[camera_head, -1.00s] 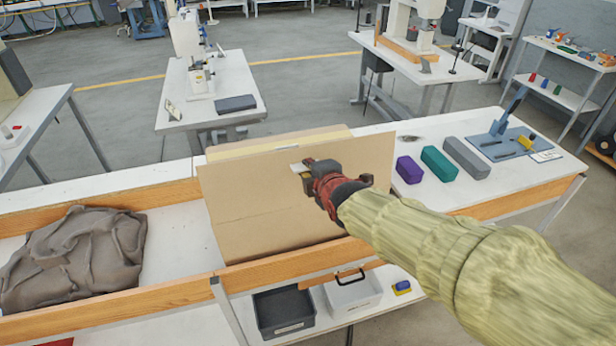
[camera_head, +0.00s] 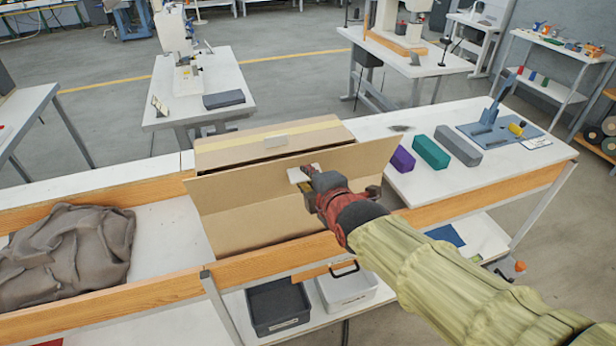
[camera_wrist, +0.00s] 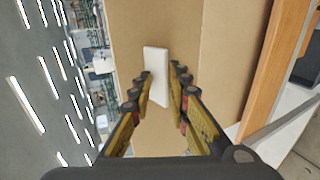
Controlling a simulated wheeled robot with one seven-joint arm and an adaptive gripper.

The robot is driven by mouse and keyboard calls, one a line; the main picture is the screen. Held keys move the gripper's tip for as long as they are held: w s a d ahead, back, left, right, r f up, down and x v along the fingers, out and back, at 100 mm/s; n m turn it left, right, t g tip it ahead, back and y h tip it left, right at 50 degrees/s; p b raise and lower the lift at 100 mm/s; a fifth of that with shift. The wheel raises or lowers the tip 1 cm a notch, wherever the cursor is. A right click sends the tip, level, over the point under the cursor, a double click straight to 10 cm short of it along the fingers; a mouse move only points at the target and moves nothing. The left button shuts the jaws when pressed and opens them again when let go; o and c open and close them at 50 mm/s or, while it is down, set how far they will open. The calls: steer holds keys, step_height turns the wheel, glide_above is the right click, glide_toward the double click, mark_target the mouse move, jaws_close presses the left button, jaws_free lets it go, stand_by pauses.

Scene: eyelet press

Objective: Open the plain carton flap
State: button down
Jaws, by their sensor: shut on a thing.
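The plain tan carton (camera_head: 250,236) stands on the bench behind the wooden rail. Its near flap (camera_head: 232,192) stands raised and tilted above the front face, and fills much of the wrist view (camera_wrist: 208,60). My gripper (camera_head: 308,172) is shut on the white tab (camera_head: 297,174) at the flap's upper part. In the wrist view the tab (camera_wrist: 156,72) sits between the fingers of my gripper (camera_wrist: 161,74). The inside of the carton is hidden.
A crumpled grey cloth (camera_head: 72,250) lies left of the carton. Purple (camera_head: 402,160), teal (camera_head: 431,152) and grey (camera_head: 458,145) blocks lie to the right, near a blue press fixture (camera_head: 490,125). The wooden rail (camera_head: 160,288) runs along the front. Bins (camera_head: 278,305) stand below.

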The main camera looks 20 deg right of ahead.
steer(key=shift+s+f+g, duration=0.15)
steer(key=shift+f, duration=0.55)
steer(key=shift+s+f+g, duration=0.15)
steer(key=shift+f, duration=0.5)
steer(key=c, duration=2)
jaws_free()
steer(key=shift+w, duration=0.1)
steer(key=r+v, duration=0.1)
steer(key=v, duration=1.1)
steer(key=shift+w+r, duration=0.1)
steer(key=shift+r, duration=0.1)
